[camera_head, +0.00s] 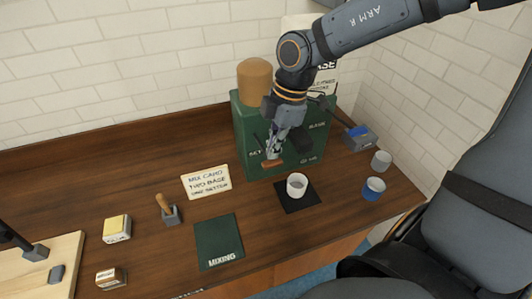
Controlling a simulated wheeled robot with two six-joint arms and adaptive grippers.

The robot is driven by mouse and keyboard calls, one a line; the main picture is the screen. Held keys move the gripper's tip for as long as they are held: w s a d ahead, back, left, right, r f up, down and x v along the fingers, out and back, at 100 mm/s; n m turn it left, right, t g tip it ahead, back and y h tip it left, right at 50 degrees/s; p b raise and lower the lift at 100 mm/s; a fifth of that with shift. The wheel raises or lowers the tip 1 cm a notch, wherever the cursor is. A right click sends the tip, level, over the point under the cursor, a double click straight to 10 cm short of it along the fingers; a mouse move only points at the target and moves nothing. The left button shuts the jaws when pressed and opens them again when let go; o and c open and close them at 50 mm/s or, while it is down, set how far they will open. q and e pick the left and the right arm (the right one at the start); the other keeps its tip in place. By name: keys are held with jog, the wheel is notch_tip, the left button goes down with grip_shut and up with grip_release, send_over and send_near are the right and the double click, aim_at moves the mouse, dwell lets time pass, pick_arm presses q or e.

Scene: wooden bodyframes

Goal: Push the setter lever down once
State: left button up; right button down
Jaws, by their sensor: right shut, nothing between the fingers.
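The green machine (243,128) stands on the wooden counter with a brown rounded canister on top. A flat wooden-tipped piece (271,164) sticks out low at its front; it may be the setter lever, but its label is too small to read. My right gripper (278,148) points down in front of the machine, shut and empty, with its tips just above or at this piece. I cannot tell whether they touch. The gripper and wrist hide part of the machine's front.
A white cup (297,185) stands on a black mat before the machine. A blue-banded cup (374,188), another cup (381,161) and a blue-topped grey block (360,138) are at right. A card (206,181), wooden-handled tool (168,211) and green mixing mat (219,242) lie left.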

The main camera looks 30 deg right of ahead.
notch_tip(320, 180, up, 5)
jog(key=p, duration=0.5)
jog(key=shift+r, duration=0.15)
dwell(0.3)
jog(key=shift+f, duration=0.2)
